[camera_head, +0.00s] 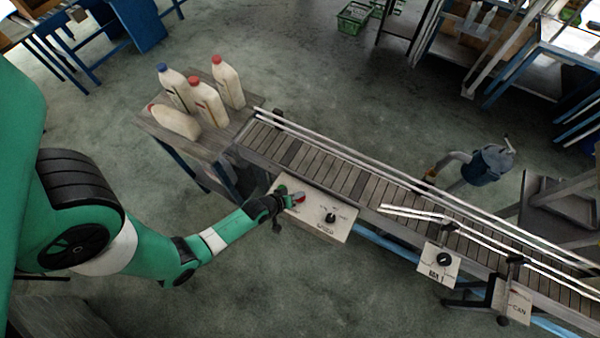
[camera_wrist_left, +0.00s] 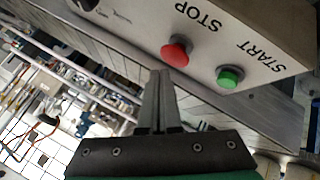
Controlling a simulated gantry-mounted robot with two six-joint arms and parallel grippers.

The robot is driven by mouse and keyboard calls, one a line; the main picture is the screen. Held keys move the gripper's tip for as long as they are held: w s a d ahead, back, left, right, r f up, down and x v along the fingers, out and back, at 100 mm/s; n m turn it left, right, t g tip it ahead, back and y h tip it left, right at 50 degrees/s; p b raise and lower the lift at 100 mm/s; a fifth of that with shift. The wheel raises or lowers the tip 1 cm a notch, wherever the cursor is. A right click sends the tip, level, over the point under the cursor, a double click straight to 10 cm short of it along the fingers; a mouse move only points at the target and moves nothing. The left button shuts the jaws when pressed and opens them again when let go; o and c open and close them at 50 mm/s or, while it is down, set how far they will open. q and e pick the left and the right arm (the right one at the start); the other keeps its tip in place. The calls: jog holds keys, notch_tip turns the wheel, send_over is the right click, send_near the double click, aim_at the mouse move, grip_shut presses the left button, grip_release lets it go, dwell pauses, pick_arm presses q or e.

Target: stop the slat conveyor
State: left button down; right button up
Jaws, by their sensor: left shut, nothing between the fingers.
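The slat conveyor (camera_head: 330,170) runs diagonally from the left middle to the lower right. On its near side is a pale control box (camera_head: 335,228) with a red button (camera_head: 299,197) and a black knob (camera_head: 330,217). In the left wrist view, the red STOP button (camera_wrist_left: 176,50) is beside the green START button (camera_wrist_left: 230,76). My left gripper (camera_head: 285,200) is shut and empty, close to the red button. Its fingertips (camera_wrist_left: 160,74) appear just short of the button; I cannot tell whether they touch it. My right gripper is not in view.
Several white bottles (camera_head: 208,102) stand or lie on a table (camera_head: 160,130) at the conveyor's left end. A second knob box (camera_head: 438,265) is further right along the conveyor. The floor in front is clear.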

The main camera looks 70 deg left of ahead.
pick_arm(q)
jog(key=shift+f, duration=0.15)
dwell(0.5)
jog(key=shift+f+b, duration=0.3)
jog(key=shift+b, duration=0.1)
jog(key=shift+f+b, duration=0.45)
jog(key=shift+f, duration=0.05)
dwell(0.5)
jog(key=shift+r, duration=0.15)
jog(key=shift+r+p, duration=0.8)
jog(key=shift+p, duration=0.15)
jog(key=shift+r, duration=0.1)
notch_tip(320, 180, up, 5)
jog(key=p, duration=0.5)
